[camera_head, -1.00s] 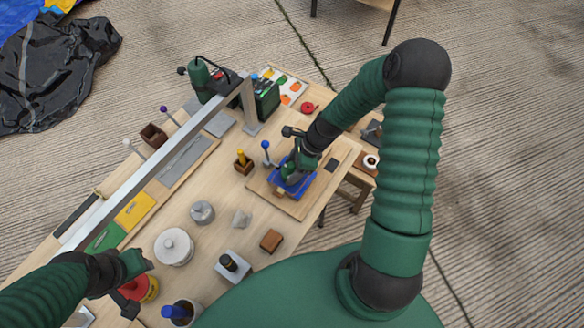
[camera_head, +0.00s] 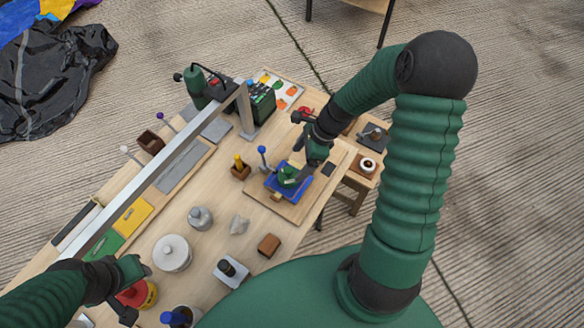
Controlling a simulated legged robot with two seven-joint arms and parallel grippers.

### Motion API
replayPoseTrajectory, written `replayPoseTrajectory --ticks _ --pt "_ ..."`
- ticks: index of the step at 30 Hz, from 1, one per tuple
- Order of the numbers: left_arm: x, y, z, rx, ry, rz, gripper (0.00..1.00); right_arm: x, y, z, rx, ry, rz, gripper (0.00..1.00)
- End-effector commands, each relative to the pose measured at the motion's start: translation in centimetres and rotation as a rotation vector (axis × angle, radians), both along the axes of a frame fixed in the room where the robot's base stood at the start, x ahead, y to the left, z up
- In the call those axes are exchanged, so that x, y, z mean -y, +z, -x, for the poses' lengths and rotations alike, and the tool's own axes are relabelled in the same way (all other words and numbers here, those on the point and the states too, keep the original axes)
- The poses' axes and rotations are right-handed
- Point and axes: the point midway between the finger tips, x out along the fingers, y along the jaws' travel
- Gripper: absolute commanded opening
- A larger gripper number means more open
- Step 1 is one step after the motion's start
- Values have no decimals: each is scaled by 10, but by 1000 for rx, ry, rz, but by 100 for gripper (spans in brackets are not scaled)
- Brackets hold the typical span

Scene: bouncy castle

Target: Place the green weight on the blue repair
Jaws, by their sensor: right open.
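The green weight (camera_head: 288,175) rests on the blue repair (camera_head: 275,185), a blue patch on a wooden board (camera_head: 292,212) on the workbench. My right gripper (camera_head: 306,164) is open, just above and to the right of the weight, and appears apart from it. Part of the patch is hidden by the weight and gripper. My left gripper (camera_head: 138,288) is at the lower left, beside a red and yellow container (camera_head: 138,296). Its jaws are too unclear to read.
A blue-knobbed stick (camera_head: 262,157) stands left of the patch. A wooden holder with a yellow object (camera_head: 240,169), a brown block (camera_head: 269,245) and grey weights (camera_head: 200,218) stand nearby. A metal beam (camera_head: 165,167) spans the bench's left side.

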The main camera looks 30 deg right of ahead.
Motion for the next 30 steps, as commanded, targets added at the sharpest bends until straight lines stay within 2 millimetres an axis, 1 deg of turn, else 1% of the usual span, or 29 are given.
replayPoseTrajectory --ticks 1,3,6,8,10,11,14,15,17,18,21,24,30 --pt "0 2 0 0 0 0 36 4 12 1 3 -1 3 81" --pt "0 3 0 0 0 0 36 8 23 4 1 -1 2 81" --pt "0 3 0 0 0 0 36 10 32 6 0 4 1 81" --pt "0 3 0 0 0 0 36 7 35 9 6 53 21 81" --pt "0 3 0 0 0 0 36 -6 38 15 32 219 90 81" --pt "0 3 0 0 0 0 36 -14 40 19 49 331 135 81" --pt "0 3 0 0 0 0 36 -45 51 37 132 827 315 81" --pt "0 3 0 0 0 0 36 -56 56 45 171 1044 385 81" --pt "0 3 0 0 0 0 36 -72 63 55 228 1349 477 81" --pt "0 3 0 0 0 0 36 -81 67 61 262 1531 528 81" --pt "0 3 0 0 0 0 36 -97 74 72 334 1869 618 81" --pt "0 3 0 0 0 0 36 -103 76 76 365 2024 653 81" --pt "0 3 0 0 0 0 36 -102 75 76 370 2044 657 81"
